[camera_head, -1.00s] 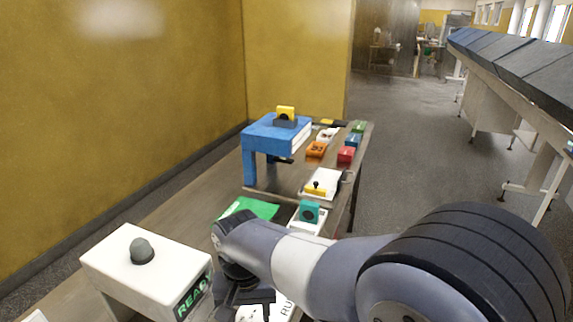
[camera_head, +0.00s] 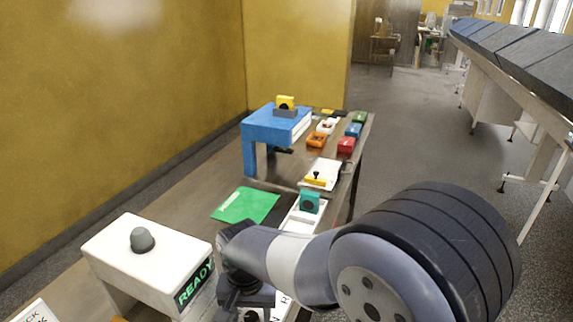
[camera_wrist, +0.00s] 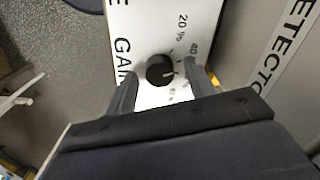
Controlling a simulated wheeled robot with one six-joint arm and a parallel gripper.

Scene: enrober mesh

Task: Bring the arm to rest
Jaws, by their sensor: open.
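My arm (camera_head: 300,262) reaches from the lower right over the near end of the bench. My gripper (camera_wrist: 160,70) is open and empty in the wrist view. Its two fingers stand on either side of a black knob (camera_wrist: 160,70) on a white panel (camera_wrist: 145,25) marked GAIN, with scale numbers. I cannot tell whether the fingers touch the knob or how far above it they are. In the head view, the wrist is at the bottom edge and the fingers are hard to make out.
A white box (camera_head: 150,262) with a grey button and a READY display stands left of my arm. Beyond are a green sheet (camera_head: 246,205), a teal block (camera_head: 309,202), a blue stand (camera_head: 262,140) and several small coloured bins. A conveyor (camera_head: 520,75) runs at right; the aisle floor is clear.

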